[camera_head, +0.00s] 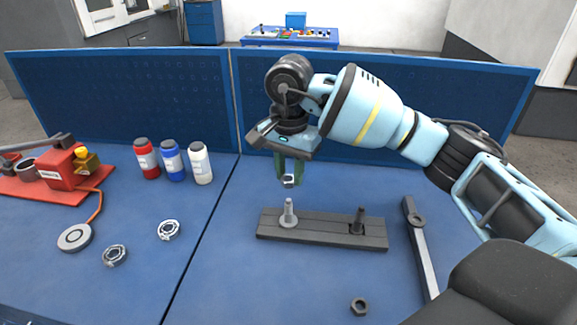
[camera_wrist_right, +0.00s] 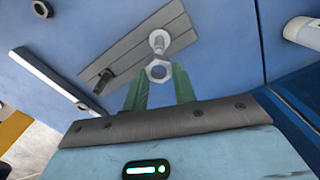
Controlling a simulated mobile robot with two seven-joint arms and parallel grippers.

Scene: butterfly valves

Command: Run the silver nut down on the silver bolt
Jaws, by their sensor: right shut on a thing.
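The silver nut (camera_head: 289,181) is held between the green fingertips of my right gripper (camera_head: 289,177), and its open hole shows in the right wrist view (camera_wrist_right: 158,72). The silver bolt (camera_head: 288,212) stands upright on the left part of a dark grey bar (camera_head: 320,234), with a washer-like flange at its foot. In the head view the nut is above the bolt, apart from it. The bolt also shows just beyond the nut in the right wrist view (camera_wrist_right: 158,40). My left gripper is not in view.
A dark bolt (camera_head: 358,220) stands on the bar's right part, and a dark nut (camera_head: 359,306) lies in front. A long wrench-like tool (camera_head: 421,250) lies to the right. Bearings (camera_head: 115,256), several bottles (camera_head: 172,160) and a red vise (camera_head: 62,168) are at left. Blue panels stand behind.

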